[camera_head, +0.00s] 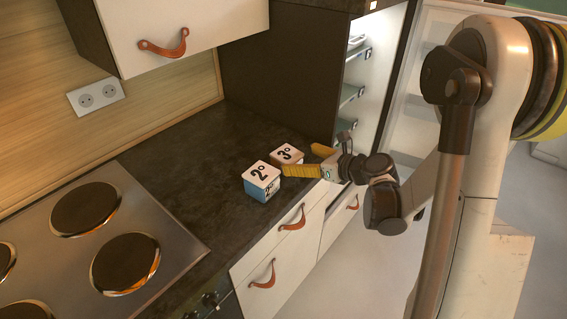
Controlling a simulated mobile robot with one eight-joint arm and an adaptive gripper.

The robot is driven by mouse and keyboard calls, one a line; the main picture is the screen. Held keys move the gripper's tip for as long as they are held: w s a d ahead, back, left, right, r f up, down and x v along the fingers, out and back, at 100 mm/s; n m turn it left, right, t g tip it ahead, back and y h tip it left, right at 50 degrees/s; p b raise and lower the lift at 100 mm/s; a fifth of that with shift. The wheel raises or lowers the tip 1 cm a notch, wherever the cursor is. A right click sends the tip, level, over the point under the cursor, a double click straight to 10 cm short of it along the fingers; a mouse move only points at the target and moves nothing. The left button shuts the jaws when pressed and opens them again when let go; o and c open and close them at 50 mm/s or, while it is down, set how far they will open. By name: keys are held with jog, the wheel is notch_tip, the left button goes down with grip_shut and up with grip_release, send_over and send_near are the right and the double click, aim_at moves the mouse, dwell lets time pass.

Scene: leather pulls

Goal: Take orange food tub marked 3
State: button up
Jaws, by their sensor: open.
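The tub marked 3 (287,153) stands upright on the dark counter, behind and to the right of another tub. Its white lid with the 3 shows; its sides are mostly hidden, so I can barely make out their colour. My gripper (299,159) is open and comes in from the right, low over the counter. One yellow finger lies across the near side of the tub marked 3. The other finger is at its far right. I cannot tell whether either finger touches it. Nothing is held.
A blue tub marked 2 (262,184) stands just left of the near finger. The hob (91,248) is at the lower left of the counter (185,160). An open fridge (373,85) is behind my arm. Drawers with leather pulls (292,217) are below; a cabinet (180,25) hangs above.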

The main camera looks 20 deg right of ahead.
aim_at(287, 157)
jog(key=b+x, duration=0.2)
jog(key=x, duration=0.4)
jog(key=shift+s+a+f, duration=0.1)
jog(key=shift+a, duration=0.05)
jog(key=shift+s, duration=0.1)
jog(key=shift+c, duration=1)
jog(key=c, duration=1.2)
